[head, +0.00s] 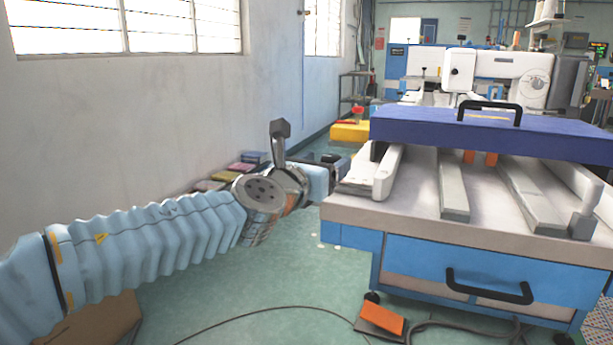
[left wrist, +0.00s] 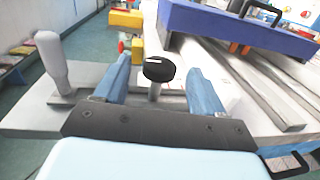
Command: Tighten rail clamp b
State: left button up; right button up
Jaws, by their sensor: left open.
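A black round knob (left wrist: 159,68) on a short pale stem stands upright near the table's left edge in the left wrist view. No label shows whether it belongs to rail clamp b. My left gripper (left wrist: 161,83) is open, with one blue finger on each side of the knob and visible gaps between. In the head view my left gripper (head: 338,172) is at the table's left front corner, where my own wrist hides the knob. A pale upright handle (left wrist: 53,62) on a flat base stands left of the fingers. My right gripper is not in view.
The sewing table (head: 345,212) carries long grey rails (head: 453,187) and a blue-purple panel (head: 490,132) with a black handle. An orange pedal (head: 381,319) and cables lie on the floor.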

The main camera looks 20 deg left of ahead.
pick_arm(q)
jog(key=s+a, duration=0.1)
jog(key=s, duration=0.7)
jog(key=shift+s+a, duration=0.15)
jog(key=shift+s, duration=0.05)
